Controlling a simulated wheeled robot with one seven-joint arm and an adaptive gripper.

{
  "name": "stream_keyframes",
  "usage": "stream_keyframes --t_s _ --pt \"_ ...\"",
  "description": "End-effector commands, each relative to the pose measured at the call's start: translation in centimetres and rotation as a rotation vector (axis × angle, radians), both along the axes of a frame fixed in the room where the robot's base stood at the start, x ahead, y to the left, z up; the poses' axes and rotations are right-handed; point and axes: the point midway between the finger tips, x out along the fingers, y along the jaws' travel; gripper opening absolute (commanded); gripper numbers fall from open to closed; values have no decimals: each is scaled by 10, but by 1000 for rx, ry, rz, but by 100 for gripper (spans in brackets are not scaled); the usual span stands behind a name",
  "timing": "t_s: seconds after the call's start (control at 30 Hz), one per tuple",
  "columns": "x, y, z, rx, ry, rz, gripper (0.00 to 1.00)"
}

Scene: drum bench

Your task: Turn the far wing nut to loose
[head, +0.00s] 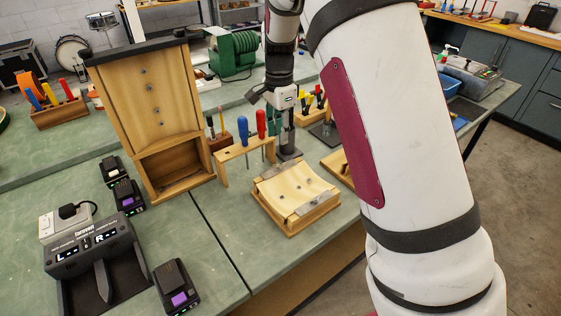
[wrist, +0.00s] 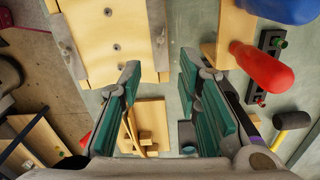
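A pale curved wood piece sits in a wooden jig (head: 290,225), held by metal strips at its far edge (head: 270,173) and near edge (head: 313,205). In the wrist view the curved wood (wrist: 112,45) is at upper left, with a small grey metal part (wrist: 160,42) at its right edge. I cannot clearly make out the far wing nut's shape or angle. My gripper (head: 288,154) is just beyond the jig's far edge in the head view.
A screwdriver rack (head: 235,160) with blue and red handles (wrist: 265,66) stands close beside my gripper. A tall wooden case (head: 150,110) stands left of it. Small black devices (head: 128,195) lie at the left. Bench top in front of the case is partly clear.

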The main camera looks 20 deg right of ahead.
Motion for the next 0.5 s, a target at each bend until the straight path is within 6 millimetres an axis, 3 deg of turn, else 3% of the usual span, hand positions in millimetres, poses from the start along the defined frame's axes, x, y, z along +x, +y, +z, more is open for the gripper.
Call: stream_keyframes --t_s 0.3,0.5 --pt "-1 -1 -64 -1 3 2 31" --pt "-1 0 -92 -1 1 3 31"
